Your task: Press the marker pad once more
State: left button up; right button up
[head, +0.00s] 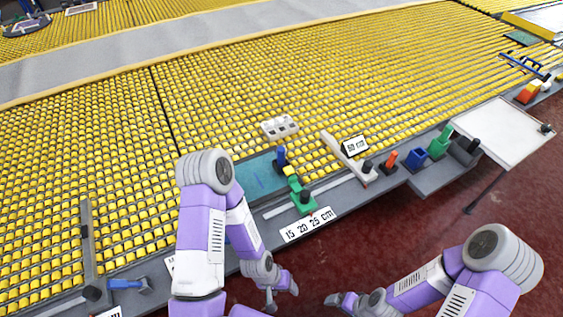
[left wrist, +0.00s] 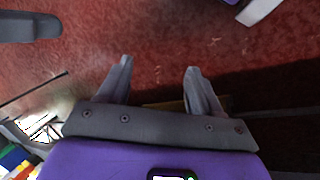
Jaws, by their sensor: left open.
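A teal panel (head: 258,176) with faint blue marks lies at the front edge of the yellow roller bed. A blue upright piece (head: 281,156) and a small yellow block (head: 289,170) stand at its right end. I cannot tell for certain which of these is the marker pad. My left gripper (head: 283,290) is in front of and below the bench edge, apart from the panel. In the left wrist view my left gripper (left wrist: 158,68) is open and empty over red floor. My right gripper (head: 343,300) hangs over the floor at the lower middle; its jaws are unclear.
A green stop (head: 304,202) sits on the rail behind a "15 20 25 cm" label (head: 307,225). A white bar (head: 345,158) stands near an "80 cm" sign (head: 355,146). Blue and green holders (head: 418,158) and a white table (head: 500,130) lie further right. Red floor is clear in front.

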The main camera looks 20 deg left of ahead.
pick_arm(q)
jog(key=shift+c, duration=0.5)
grip_shut()
dwell(1.4)
